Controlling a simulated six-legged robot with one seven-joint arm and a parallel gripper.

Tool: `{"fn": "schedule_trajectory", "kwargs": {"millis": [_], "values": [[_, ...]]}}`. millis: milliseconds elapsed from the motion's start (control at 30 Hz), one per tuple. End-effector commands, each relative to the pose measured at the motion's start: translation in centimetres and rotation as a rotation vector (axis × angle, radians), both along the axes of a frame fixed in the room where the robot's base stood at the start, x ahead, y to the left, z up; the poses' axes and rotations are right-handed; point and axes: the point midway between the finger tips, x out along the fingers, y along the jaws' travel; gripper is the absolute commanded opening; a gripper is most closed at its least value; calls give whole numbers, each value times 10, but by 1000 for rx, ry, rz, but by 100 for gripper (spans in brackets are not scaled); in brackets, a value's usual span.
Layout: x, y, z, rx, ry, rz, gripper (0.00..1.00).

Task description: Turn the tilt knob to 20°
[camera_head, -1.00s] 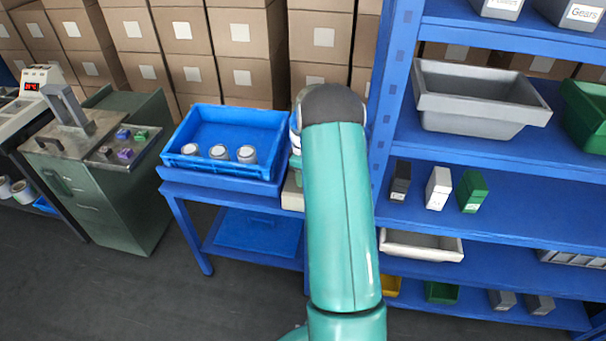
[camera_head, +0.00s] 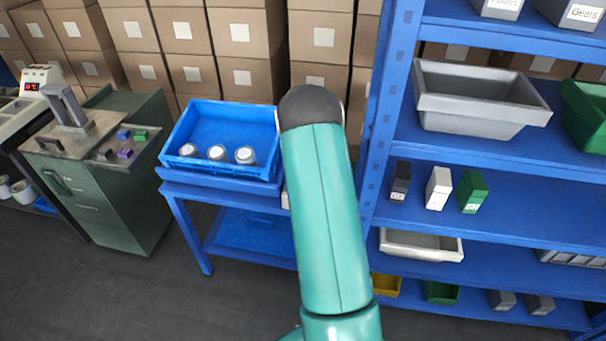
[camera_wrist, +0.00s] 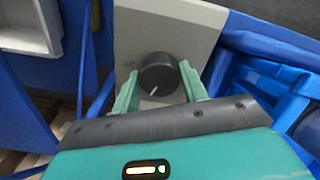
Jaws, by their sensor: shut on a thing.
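The tilt knob (camera_wrist: 160,72) is a round black knob with a white pointer line, on a light grey panel (camera_wrist: 190,28) in the wrist view. The pointer line slants toward the lower left of that view. Faint marks show on the panel to the left of the knob, too small to read. My gripper (camera_wrist: 158,80) has its two pale green fingers on either side of the knob and is shut on it. In the head view my arm hides the knob, the panel and the gripper.
A blue tray (camera_head: 185,125) with several white-topped cylinders stands on a blue table left of my arm. A blue shelf rack (camera_head: 480,168) with bins stands close on the right. A green machine (camera_head: 115,200) stands at the far left, with open floor in front.

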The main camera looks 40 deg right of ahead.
Motion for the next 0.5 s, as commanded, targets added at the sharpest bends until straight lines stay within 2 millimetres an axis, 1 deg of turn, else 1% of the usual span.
{"fn": "schedule_trajectory", "kwargs": {"millis": [500], "values": [[2, 0, 1, -1, -3, -490, 20]]}}
